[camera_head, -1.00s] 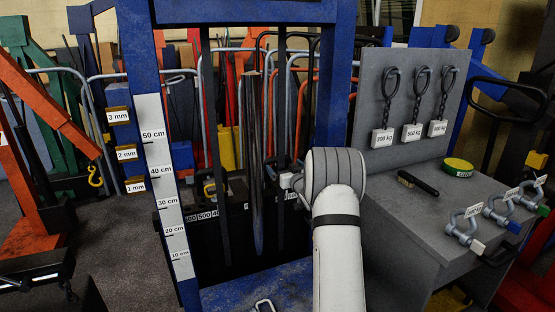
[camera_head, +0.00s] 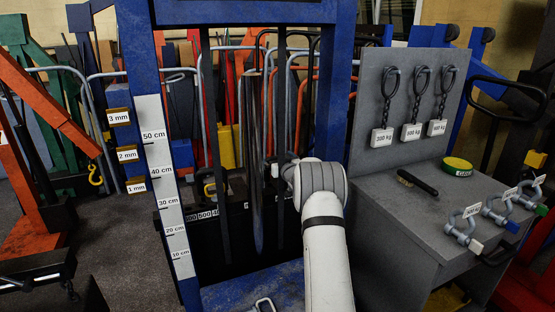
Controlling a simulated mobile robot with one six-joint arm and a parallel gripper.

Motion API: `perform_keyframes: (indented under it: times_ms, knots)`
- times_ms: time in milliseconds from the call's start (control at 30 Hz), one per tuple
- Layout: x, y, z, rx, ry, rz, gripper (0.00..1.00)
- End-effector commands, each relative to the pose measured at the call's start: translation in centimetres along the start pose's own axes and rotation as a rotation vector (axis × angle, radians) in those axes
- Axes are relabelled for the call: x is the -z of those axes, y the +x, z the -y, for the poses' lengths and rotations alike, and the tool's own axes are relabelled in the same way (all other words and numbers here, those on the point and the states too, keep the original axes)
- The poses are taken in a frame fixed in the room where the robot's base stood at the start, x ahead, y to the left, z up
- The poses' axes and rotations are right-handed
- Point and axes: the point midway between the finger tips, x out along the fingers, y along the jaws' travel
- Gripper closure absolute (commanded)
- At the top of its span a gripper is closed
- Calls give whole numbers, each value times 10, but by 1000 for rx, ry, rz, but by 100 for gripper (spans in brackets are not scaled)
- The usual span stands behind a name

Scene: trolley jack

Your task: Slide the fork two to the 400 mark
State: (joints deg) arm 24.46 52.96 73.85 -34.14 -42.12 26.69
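Two dark upright fork bars hang in the blue frame: a left one (camera_head: 212,130) and a right one (camera_head: 281,110). No number on either fork is legible, so I cannot tell which is fork two. A strip of white number labels (camera_head: 201,214) runs along the dark crossbar behind them; its right part is hidden, and the digits are hard to read. My white arm reaches in from below. My gripper (camera_head: 277,170) is mostly hidden behind my wrist, with only a small pale part showing beside the right fork. I cannot tell whether it touches the fork.
The blue frame (camera_head: 139,70) bears a white centimetre scale (camera_head: 165,190) on its left post. A grey bench (camera_head: 400,215) stands close on the right with shackles, a brush (camera_head: 418,183) and a yellow-green tape roll (camera_head: 457,166).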

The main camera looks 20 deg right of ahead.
Motion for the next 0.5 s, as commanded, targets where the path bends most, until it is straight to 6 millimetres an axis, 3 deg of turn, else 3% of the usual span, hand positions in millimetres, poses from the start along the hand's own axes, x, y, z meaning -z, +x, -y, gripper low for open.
perform_keyframes:
  times_ms: [500]
  knots:
    - [0, 0, 0, -1, 0, 0, 43]
